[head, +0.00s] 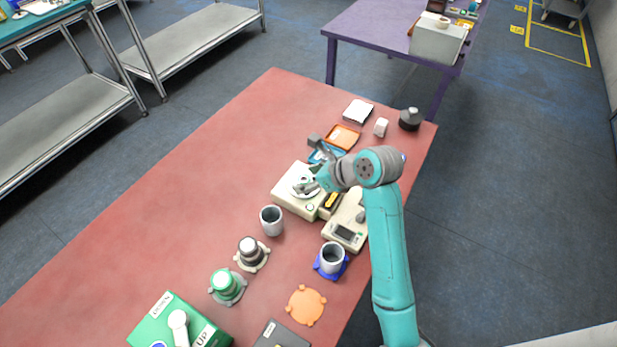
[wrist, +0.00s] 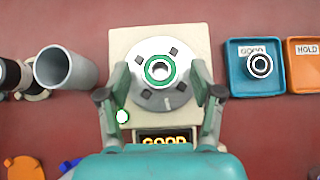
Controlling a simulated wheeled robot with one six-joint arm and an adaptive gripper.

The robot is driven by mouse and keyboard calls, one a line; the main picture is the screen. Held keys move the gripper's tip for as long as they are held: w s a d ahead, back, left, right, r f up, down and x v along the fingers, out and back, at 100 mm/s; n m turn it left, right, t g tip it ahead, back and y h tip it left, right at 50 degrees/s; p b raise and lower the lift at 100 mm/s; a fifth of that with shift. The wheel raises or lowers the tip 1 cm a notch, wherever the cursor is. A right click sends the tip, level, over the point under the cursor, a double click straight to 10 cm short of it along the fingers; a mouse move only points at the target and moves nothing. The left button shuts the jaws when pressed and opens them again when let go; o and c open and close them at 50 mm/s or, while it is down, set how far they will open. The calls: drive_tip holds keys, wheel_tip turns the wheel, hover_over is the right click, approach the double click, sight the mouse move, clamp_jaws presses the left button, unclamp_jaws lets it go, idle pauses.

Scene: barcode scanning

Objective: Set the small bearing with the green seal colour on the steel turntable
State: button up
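The small bearing with the green seal (wrist: 160,70) lies flat near the middle of the steel turntable (wrist: 183,98), seen in the wrist view. The turntable (head: 297,186) sits on a cream base unit (wrist: 120,48). My gripper (wrist: 161,80) is open above it, one finger on each side of the bearing, with clear gaps between the fingers and the bearing. In the head view my gripper (head: 312,183) is low over the turntable and partly hides it; the bearing is too small to make out there.
A display on the base reads GOOD (wrist: 165,140); a green light (wrist: 122,116) shows. A dark-sealed bearing (wrist: 260,65) lies in the blue GOOD tray (wrist: 238,84). The orange HOLD tray (wrist: 305,82) is beside it. A grey cup (wrist: 67,68) stands left. A scale (head: 346,233) stands nearby.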

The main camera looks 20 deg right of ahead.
drive_tip(key=shift+r, duration=0.2)
drive_tip(key=v, duration=1.2)
drive_tip(key=shift+f, duration=0.1)
